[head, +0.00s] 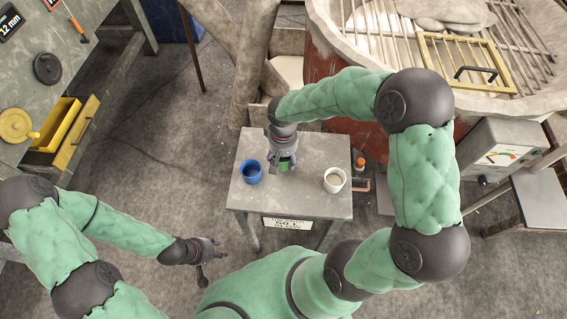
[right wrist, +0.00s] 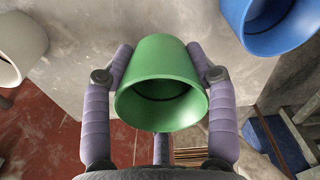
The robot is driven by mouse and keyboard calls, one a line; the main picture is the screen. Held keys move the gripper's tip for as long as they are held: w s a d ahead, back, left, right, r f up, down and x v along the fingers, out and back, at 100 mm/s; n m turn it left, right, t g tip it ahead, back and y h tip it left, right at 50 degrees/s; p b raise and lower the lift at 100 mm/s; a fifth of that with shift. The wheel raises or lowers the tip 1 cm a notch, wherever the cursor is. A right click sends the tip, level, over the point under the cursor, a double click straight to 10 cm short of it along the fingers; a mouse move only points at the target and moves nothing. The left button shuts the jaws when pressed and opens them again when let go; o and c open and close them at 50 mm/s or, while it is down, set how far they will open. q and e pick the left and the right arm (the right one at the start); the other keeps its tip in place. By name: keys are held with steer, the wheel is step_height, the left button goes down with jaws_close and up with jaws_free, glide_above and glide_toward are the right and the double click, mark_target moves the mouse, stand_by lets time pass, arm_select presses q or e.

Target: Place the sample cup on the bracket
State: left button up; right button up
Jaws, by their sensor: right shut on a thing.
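My right gripper (head: 282,155) is over the small grey table and shut on a green cup (head: 286,163). I cannot tell which one is the sample cup. I cannot make out a bracket. My left gripper (head: 210,262) is away from the table, low on the left, too small to read.
The grey table (head: 305,205) has bare room between the cups and a label on its front edge. A large round vat (head: 335,55) with a grate stands behind it. A meter box (head: 497,150) is at right. A workbench (head: 85,70) with a yellow drawer is at left.

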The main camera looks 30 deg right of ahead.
mark_target(283, 161)
steer(key=shift+w+d+f+b, duration=0.15)
steer(key=shift+f+b, duration=0.25)
steer(key=shift+f, duration=0.55)
steer(key=shift+w+d+f+b, duration=0.1)
steer(key=shift+f+b, duration=0.3)
steer(key=shift+f, duration=0.55)
steer(key=shift+f, duration=0.15)
steer(key=o, duration=1)
steer(key=shift+o, duration=0.2)
steer(key=shift+a, duration=0.1)
